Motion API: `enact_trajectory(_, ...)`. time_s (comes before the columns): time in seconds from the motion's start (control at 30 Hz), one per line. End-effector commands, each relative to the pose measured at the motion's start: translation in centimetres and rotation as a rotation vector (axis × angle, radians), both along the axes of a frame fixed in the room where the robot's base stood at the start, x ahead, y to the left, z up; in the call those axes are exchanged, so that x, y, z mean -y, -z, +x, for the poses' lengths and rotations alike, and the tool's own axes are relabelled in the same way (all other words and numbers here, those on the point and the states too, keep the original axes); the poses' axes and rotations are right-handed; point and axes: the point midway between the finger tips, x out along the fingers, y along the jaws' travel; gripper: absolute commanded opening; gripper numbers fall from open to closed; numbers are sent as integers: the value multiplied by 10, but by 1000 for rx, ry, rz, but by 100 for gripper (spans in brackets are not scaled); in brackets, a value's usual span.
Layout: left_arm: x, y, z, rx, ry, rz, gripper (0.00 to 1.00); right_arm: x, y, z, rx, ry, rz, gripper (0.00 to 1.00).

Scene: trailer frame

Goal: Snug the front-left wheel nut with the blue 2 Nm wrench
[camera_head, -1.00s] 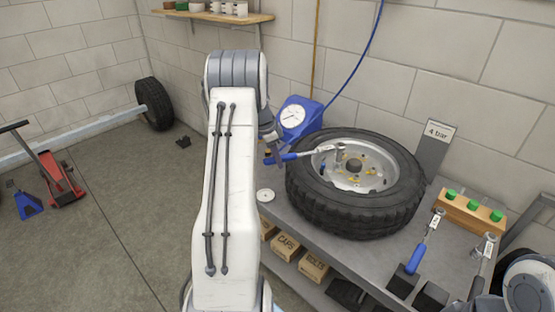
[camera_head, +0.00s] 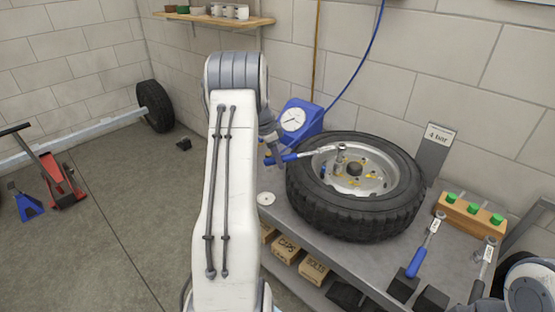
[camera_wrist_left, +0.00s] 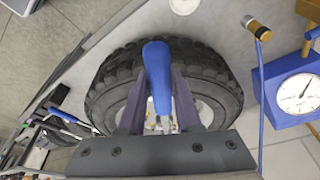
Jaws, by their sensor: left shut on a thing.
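My left gripper (camera_head: 274,153) is shut on the blue handle of a wrench (camera_head: 283,159). The handle also stands between the fingers in the left wrist view (camera_wrist_left: 158,75). The wrench reaches right over the tyre, and its head is at a socket or nut near the left side of the rim; the exact fit is too small to tell. The wheel (camera_head: 320,213) lies flat on the bench, with a silver rim and several yellowish nuts around the hub. A second blue-handled wrench (camera_head: 416,262) stands in a dark holder at the right. My right gripper is not clearly in view.
A blue gauge box (camera_head: 309,122) stands behind the wheel, and a "4 bar" sign (camera_head: 436,150) to its right. A wooden block with green caps (camera_head: 468,215) and a grey-handled wrench (camera_head: 480,271) are at the right. A white disc (camera_head: 266,199) lies on the bench (camera_head: 300,222).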

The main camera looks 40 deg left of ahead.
Motion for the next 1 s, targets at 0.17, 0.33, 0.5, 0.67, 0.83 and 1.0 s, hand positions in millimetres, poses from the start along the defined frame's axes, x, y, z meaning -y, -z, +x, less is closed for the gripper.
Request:
enact_trajectory(0.17, 0, -7, 1, 4, -1, 1, 0, 0, -4, 0, 0, 0, 0, 50)
enact_trajectory(0.33, 1, -7, 1, 3, -1, 1, 0, 0, -3, 0, 0, 0, 0, 50)
enact_trajectory(0.5, 0, -8, 1, 4, -1, 1, 0, 0, -4, 0, 0, 0, 0, 50)
enact_trajectory(0.67, 0, -12, 1, 5, -1, 2, 0, 0, -7, 0, 0, 0, 0, 50)
enact_trajectory(0.83, 0, -14, 1, 4, -1, 1, 0, 0, -8, 0, 0, 0, 0, 50)
enact_trajectory(1.0, 0, -14, 1, 4, -1, 1, 0, 0, -7, 0, 0, 0, 0, 50)
